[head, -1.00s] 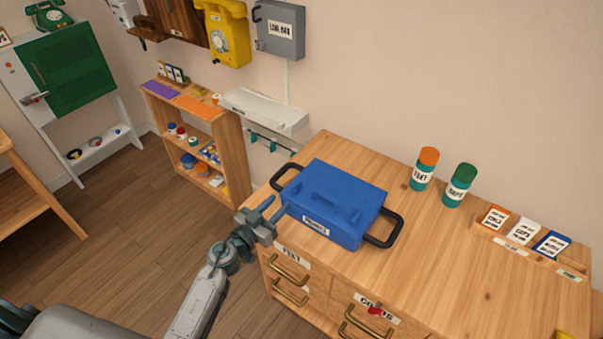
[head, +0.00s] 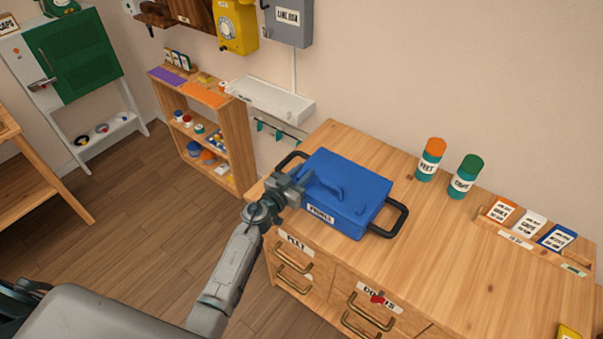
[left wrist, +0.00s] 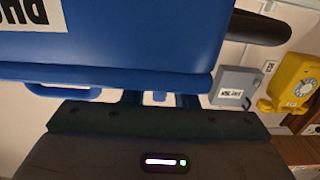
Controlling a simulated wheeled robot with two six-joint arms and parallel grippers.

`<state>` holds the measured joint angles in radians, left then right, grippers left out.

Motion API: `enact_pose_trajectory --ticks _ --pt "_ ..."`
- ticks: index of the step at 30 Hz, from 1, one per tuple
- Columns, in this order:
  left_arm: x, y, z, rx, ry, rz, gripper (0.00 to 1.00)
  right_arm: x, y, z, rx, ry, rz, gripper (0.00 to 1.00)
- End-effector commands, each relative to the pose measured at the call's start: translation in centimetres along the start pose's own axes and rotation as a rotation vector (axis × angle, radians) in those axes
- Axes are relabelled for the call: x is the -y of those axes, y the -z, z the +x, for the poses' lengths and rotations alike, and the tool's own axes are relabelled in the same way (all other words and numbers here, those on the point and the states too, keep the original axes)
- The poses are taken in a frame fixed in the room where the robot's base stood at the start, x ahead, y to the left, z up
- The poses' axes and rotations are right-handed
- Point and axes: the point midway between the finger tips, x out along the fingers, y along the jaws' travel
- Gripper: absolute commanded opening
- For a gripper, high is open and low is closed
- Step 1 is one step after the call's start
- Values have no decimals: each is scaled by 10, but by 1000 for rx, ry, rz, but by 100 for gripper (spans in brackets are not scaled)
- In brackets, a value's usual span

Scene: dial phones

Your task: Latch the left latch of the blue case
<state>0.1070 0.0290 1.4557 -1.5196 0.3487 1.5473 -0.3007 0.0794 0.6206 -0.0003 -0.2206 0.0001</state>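The blue case (head: 354,203) stands on the wooden cabinet top, its lid looking down flat. My left gripper (head: 297,187) is at the case's left front edge in the head view, covering that corner, so the left latch is hidden there. In the left wrist view the blue case (left wrist: 130,50) fills the top, close to the gripper. The two fingers (left wrist: 158,99) stand apart there, with a small blue tab (left wrist: 155,97) in the gap between them. I cannot tell whether they touch the case. My right gripper is not in view.
The wooden cabinet top (head: 440,260) is clear right of the case. An orange-lidded jar (head: 430,160) and a green-lidded jar (head: 466,177) stand behind it. A card rack (head: 500,238) lies at the right. A black side handle (head: 398,220) sticks out from the case.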

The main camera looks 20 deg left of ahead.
Motion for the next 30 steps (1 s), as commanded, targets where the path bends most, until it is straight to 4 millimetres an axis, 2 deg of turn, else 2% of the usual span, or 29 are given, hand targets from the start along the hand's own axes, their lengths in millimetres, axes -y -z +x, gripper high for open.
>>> enact_pose_trajectory --ticks 1,3,4,17,30 --pt "0 0 0 0 0 0 15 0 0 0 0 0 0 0" --pt "0 0 0 0 0 0 1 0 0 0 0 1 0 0" --pt "0 0 0 0 0 0 0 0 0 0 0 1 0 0" --pt "1 2 0 1 -63 1 0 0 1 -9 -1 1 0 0" --pt "2 3 0 0 -413 1 0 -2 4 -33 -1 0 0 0"
